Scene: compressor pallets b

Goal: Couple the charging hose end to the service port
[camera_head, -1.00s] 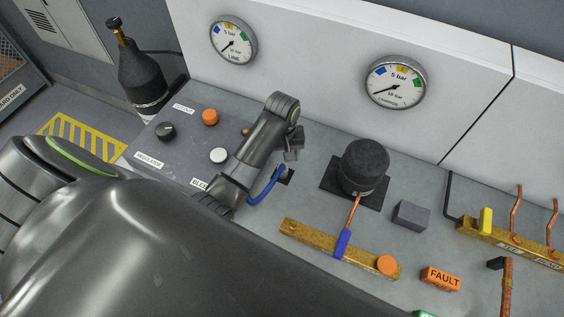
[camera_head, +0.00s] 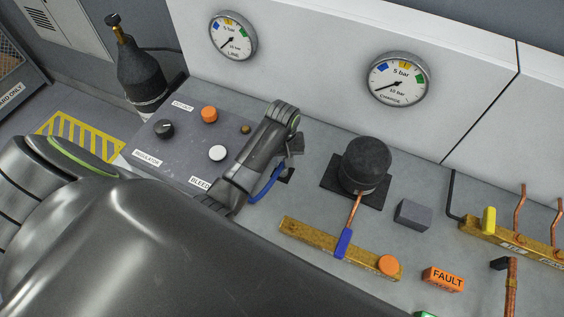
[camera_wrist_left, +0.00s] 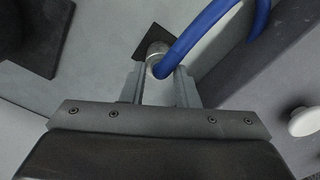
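The blue charging hose (camera_head: 262,190) loops up from the bench by the grey panel; in the left wrist view the hose (camera_wrist_left: 205,27) runs to a metallic hose end (camera_wrist_left: 157,60). This end stands over a small dark pad. My left gripper (camera_wrist_left: 159,82) has its two fingers apart, one on each side of the hose end; firm contact cannot be made out. In the head view the left gripper (camera_head: 291,158) points down over that spot. My right gripper is not in view. No fitting can be surely told as the service port; a brass bar (camera_head: 310,235) carries a blue lever and an orange cap.
A black compressor (camera_head: 365,165) stands right of the gripper on a dark plate. A grey block (camera_head: 412,214) and an orange FAULT block (camera_head: 442,279) lie further right. The panel has an orange knob (camera_head: 209,115) and a white knob (camera_head: 217,153). Two gauges hang behind.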

